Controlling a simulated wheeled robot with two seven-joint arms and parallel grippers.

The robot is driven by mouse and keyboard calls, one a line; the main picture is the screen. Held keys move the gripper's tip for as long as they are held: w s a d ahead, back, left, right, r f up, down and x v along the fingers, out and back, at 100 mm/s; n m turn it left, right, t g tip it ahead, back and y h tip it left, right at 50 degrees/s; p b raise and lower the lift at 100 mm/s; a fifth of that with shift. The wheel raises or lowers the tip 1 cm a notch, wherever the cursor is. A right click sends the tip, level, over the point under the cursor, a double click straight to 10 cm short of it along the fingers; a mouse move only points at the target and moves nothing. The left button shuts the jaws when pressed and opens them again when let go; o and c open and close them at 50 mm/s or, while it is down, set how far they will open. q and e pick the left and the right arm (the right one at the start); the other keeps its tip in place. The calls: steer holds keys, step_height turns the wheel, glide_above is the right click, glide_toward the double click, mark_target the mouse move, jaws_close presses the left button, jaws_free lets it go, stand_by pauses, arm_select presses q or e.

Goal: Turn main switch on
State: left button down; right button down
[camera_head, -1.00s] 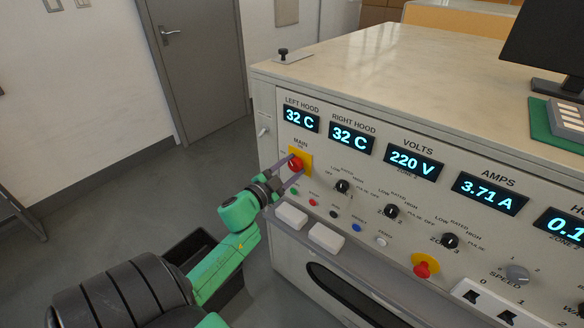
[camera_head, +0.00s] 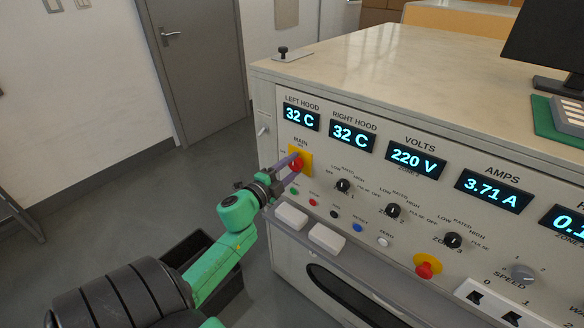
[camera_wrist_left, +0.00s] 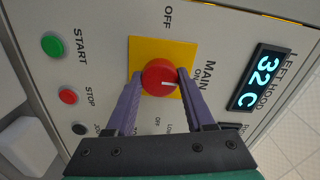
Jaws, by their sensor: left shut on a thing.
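The main switch is a red round knob (camera_wrist_left: 157,77) on a yellow square plate (camera_wrist_left: 146,46), at the left end of the panel. In the head view the knob (camera_head: 297,166) is partly covered by my left gripper (camera_head: 292,164). In the left wrist view the two purple fingers of my left gripper (camera_wrist_left: 160,78) sit on opposite sides of the knob, shut on it. The knob's white mark points right in that view, toward the side with the ON label; OFF is printed above the plate. My right gripper is not in view.
The panel (camera_head: 350,261) carries lit displays, including volts (camera_head: 414,160) and amps (camera_head: 489,192). Small push buttons, black zone knobs and a second red knob (camera_head: 428,266) on yellow lie nearby. Two white blocks (camera_head: 326,237) jut out below.

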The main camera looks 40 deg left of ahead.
arm_select(q)
steer(key=shift+f, duration=0.1)
steer(key=shift+c, duration=1.3)
jaws_free()
steer(key=s+b, duration=0.1)
steer(key=s, duration=1.3)
steer(key=shift+s+d+b, duration=0.2)
steer(key=shift+s+b, duration=0.15)
steer(key=shift+b, duration=0.05)
